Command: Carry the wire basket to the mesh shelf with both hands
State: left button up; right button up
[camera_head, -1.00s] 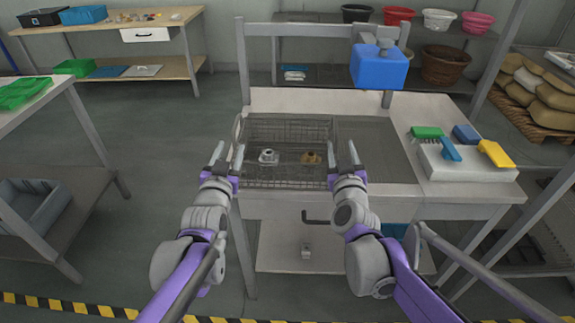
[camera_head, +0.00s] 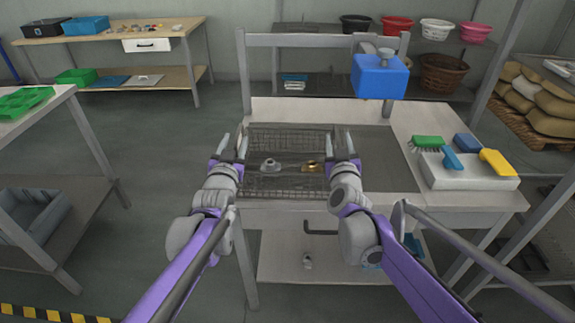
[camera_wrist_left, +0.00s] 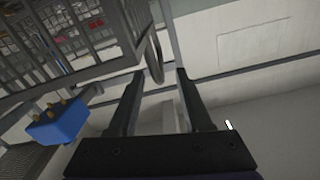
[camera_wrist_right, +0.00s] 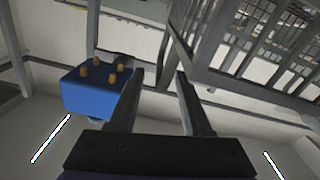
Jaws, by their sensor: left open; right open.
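The wire basket (camera_head: 290,190) sits on the workbench in the head view, with a grey metal part (camera_head: 270,165) and a brass-coloured part (camera_head: 311,166) inside. My left gripper (camera_head: 233,145) is open at its left end. In the left wrist view the basket's side (camera_wrist_left: 85,45) is at upper left, and a curved bar (camera_wrist_left: 155,58) shows between the fingers. My right gripper (camera_head: 341,145) is open at its right end; the basket (camera_wrist_right: 260,50) also shows in the right wrist view. A dark mesh-like surface (camera_head: 378,160) lies right of the basket; I cannot tell if it is the mesh shelf.
A blue box-shaped unit (camera_head: 380,77) hangs over the bench's back. A rack with pots and bowls (camera_head: 437,27) stands behind. A side table (camera_head: 60,115) is at the left.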

aim_at(237, 133)
pick_arm(q)
jog(key=shift+w+d, duration=0.1)
jog(key=shift+w, duration=1.95)
pick_arm(e)
jog(key=shift+w+d, duration=0.1)
jog(key=shift+w, duration=1.95)
pick_arm(q)
grip_shut()
pick_arm(e)
grip_shut()
jog(key=shift+d, duration=0.1)
